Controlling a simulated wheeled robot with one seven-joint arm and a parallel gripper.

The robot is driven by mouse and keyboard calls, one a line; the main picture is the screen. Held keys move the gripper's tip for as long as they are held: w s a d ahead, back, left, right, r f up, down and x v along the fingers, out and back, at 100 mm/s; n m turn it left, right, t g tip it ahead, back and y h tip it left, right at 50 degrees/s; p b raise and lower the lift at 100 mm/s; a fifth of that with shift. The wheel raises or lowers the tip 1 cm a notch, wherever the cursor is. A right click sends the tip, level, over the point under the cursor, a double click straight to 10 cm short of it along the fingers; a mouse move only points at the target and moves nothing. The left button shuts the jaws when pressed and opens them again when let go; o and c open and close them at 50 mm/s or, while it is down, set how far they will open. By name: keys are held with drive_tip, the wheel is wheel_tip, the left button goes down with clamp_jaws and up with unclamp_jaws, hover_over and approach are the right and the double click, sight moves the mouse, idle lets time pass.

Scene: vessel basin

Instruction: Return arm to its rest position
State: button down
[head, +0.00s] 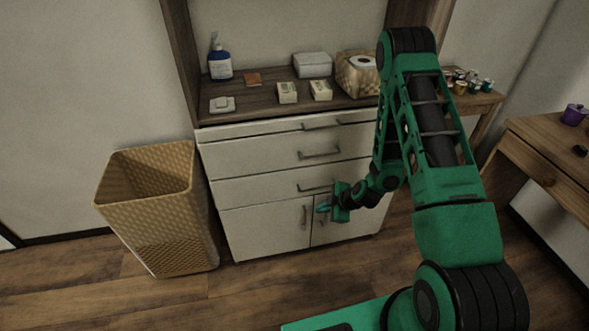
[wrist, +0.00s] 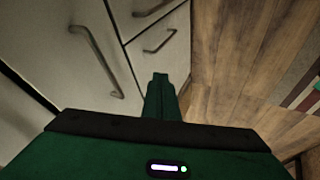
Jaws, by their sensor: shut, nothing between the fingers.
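My green arm reaches up, over and down on the right side of the head view. My gripper (head: 324,207) is shut and empty in front of the lower doors of a white cabinet (head: 262,228). In the wrist view my gripper (wrist: 160,78) shows its green fingers together, with cabinet handles beyond them on the left. I cannot tell whether the fingertips touch the cabinet front.
A woven basket (head: 160,225) stands on the floor left of the cabinet. A blue bottle (head: 220,62), small boxes (head: 287,93) and a tissue box (head: 358,75) stand on the cabinet top. A wooden desk (head: 545,155) is at right. Wooden floor (head: 260,285) is open in front.

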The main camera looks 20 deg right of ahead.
drive_tip(key=s+d+r+m+g+h, duration=0.1)
drive_tip(key=s+d+r+m, duration=0.25)
drive_tip(key=r, duration=0.45)
drive_tip(key=s+d+r+m+g+h, duration=0.1)
drive_tip(key=s+d+r+m, duration=0.2)
drive_tip(key=r, duration=0.6)
drive_tip(key=s+d+r+m+g+h, duration=0.15)
drive_tip(key=s+d+r, duration=0.25)
drive_tip(key=r, duration=0.4)
drive_tip(key=s+d+r+m+g, duration=0.1)
drive_tip(key=s+r+m, duration=0.5)
drive_tip(key=s, duration=0.6)
drive_tip(key=s+d+r+m+g, duration=0.2)
drive_tip(key=s+r+m, duration=0.5)
drive_tip(key=s, duration=0.5)
wheel_tip(320, 180, up, 3)
drive_tip(key=shift+s+f+m, duration=0.2)
drive_tip(key=shift+m, duration=0.1)
drive_tip(key=shift+w+a+f, duration=0.1)
drive_tip(key=shift+w+f, duration=0.15)
drive_tip(key=shift+w, duration=0.45)
